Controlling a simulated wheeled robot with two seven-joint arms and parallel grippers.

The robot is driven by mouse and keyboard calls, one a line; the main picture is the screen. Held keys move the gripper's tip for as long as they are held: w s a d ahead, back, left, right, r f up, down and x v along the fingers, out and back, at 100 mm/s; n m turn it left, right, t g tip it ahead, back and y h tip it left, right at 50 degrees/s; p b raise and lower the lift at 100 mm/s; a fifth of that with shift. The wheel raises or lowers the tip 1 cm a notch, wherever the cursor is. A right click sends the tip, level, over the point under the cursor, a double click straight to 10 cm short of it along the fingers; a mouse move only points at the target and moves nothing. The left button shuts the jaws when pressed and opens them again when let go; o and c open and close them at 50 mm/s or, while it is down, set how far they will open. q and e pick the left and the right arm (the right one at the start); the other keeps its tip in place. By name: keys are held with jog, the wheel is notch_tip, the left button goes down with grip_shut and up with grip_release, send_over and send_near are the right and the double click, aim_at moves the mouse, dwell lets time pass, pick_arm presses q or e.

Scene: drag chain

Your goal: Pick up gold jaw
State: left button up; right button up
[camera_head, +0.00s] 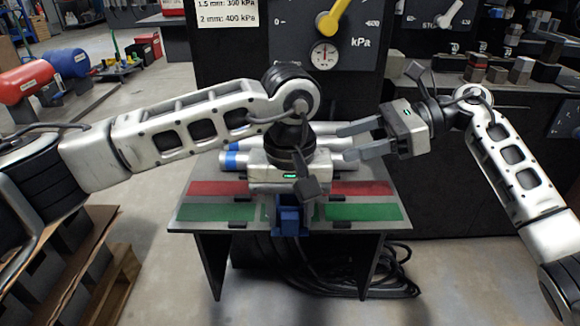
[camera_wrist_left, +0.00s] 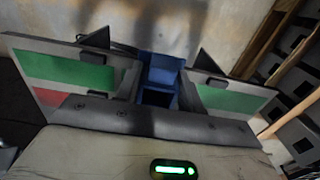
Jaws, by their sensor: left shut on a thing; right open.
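I cannot clearly pick out a gold jaw. Several small blocks stand on the back-right bench, among them a tan-brown one (camera_head: 498,74), too small to name surely. My left gripper (camera_head: 290,192) is over the middle of the small table, directly behind a blue fixture (camera_head: 290,217). In the left wrist view the blue fixture (camera_wrist_left: 160,72) is just beyond the gripper's body. My right gripper (camera_head: 343,143) is open and empty, pointing left above the table's right side.
The small table has red strips (camera_head: 357,188) and green strips (camera_head: 363,212). Silver cylinders (camera_head: 234,160) with blue bands lie at its back. A gauge panel (camera_head: 325,52) stands behind. Wooden pallets (camera_head: 108,285) are at left.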

jog(key=x, duration=0.6)
jog(key=shift+f, duration=0.15)
jog(key=shift+r+x, duration=0.1)
jog(key=shift+x, duration=1.3)
jog(key=shift+r+x, duration=0.15)
jog(key=shift+x, duration=1.3)
jog(key=shift+c, duration=0.4)
grip_shut()
jog(key=shift+r, duration=0.15)
notch_tip(320, 180, up, 28)
